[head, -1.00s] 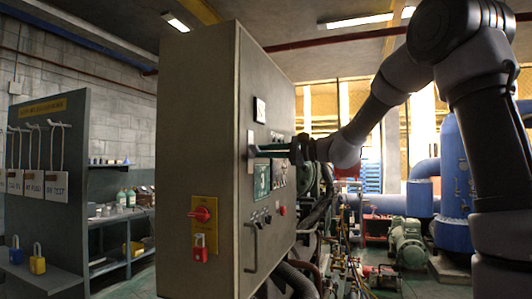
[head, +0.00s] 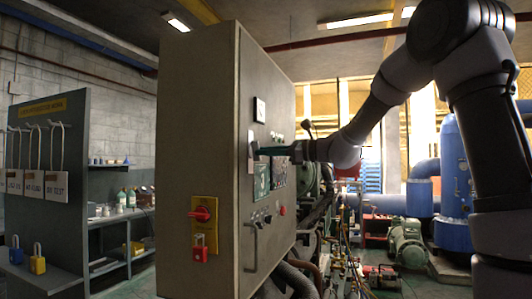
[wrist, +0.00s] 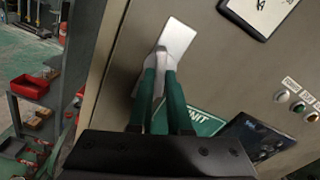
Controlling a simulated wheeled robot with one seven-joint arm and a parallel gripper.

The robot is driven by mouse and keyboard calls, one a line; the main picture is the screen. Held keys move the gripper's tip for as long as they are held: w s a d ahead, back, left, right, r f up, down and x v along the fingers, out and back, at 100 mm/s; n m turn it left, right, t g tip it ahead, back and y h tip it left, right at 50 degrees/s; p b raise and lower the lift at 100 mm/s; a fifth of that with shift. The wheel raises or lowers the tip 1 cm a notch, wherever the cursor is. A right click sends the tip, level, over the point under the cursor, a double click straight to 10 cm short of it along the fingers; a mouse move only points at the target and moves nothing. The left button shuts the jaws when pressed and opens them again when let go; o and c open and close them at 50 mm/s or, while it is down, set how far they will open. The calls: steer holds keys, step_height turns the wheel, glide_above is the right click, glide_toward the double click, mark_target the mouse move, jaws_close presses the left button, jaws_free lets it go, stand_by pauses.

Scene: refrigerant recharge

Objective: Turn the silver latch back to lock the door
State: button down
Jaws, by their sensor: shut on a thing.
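The silver latch (wrist: 176,42) is on the face of the grey cabinet door (head: 268,200). In the wrist view it shows as a bright slanted plate with a handle part standing out between my fingers. My gripper (wrist: 161,78) has its two green fingers shut on that handle part, and they partly hide it. In the head view the latch (head: 250,150) is a small light piece near the door's left edge, with my gripper (head: 259,151) reaching it from the right. The door looks flush with the cabinet body (head: 192,120).
Below the latch are a door handle (head: 256,247) and a red rotary switch (head: 202,214) with a red padlock (head: 199,248). A tag board (head: 50,110) stands at left. Pipes and hoses fill the area right of the cabinet.

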steer(key=shift+f, duration=0.15)
steer(key=m, duration=0.3)
steer(key=c, duration=0.9)
jaws_free()
steer(key=shift+m, duration=0.3)
steer(key=shift+c, duration=0.2)
steer(key=v, duration=0.9)
